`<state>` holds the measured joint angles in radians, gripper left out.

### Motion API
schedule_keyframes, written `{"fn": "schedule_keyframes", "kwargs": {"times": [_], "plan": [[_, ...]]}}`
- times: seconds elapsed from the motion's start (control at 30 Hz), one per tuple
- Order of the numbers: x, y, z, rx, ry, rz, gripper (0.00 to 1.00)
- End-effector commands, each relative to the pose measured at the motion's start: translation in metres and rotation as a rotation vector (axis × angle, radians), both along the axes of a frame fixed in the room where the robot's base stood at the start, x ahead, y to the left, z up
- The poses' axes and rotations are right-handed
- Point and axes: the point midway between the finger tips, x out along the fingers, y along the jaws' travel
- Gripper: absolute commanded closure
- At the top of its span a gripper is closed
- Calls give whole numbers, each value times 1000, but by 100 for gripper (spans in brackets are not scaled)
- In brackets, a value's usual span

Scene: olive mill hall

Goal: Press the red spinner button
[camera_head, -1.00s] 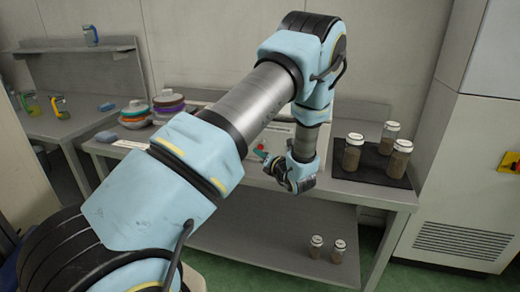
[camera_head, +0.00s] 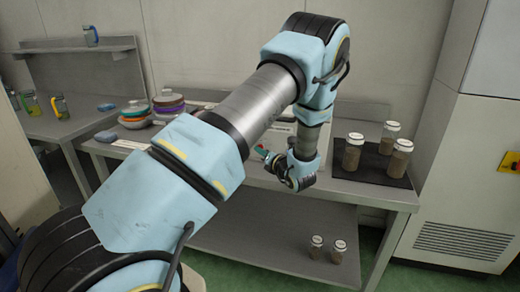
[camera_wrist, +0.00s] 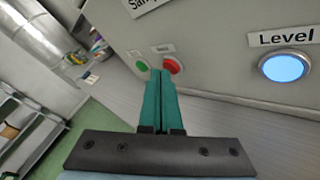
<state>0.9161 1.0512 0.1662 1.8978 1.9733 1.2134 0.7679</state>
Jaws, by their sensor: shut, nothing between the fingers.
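The red button (camera_wrist: 172,66) is on the front of a grey machine panel in the wrist view, with a small label above it. A green button (camera_wrist: 141,66) sits just to its left. My gripper (camera_wrist: 161,73) is shut and empty, its teal fingers pressed together. The fingertips appear at the lower left edge of the red button, between it and the green one. I cannot tell whether they touch the panel. In the head view my gripper (camera_head: 262,150) is in front of the machine on the bench, and my arm hides much of the machine.
A lit blue button (camera_wrist: 286,67) under a "Level" sign is at the right of the panel. Lidded jars stand on a dark mat (camera_head: 364,173) at the bench's right. Stacked coloured bowls (camera_head: 168,103) stand at left. A tall cabinet (camera_head: 470,170) is at far right.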

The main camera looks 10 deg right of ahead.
Motion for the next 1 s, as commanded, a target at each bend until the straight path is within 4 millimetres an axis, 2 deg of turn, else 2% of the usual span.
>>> {"fn": "schedule_keyframes", "kwargs": {"times": [0.63, 1.0], "plan": [[3, -1, 0, 0, 0, 0, 100], [-10, 5, 0, 2, 1, 0, 100]]}}
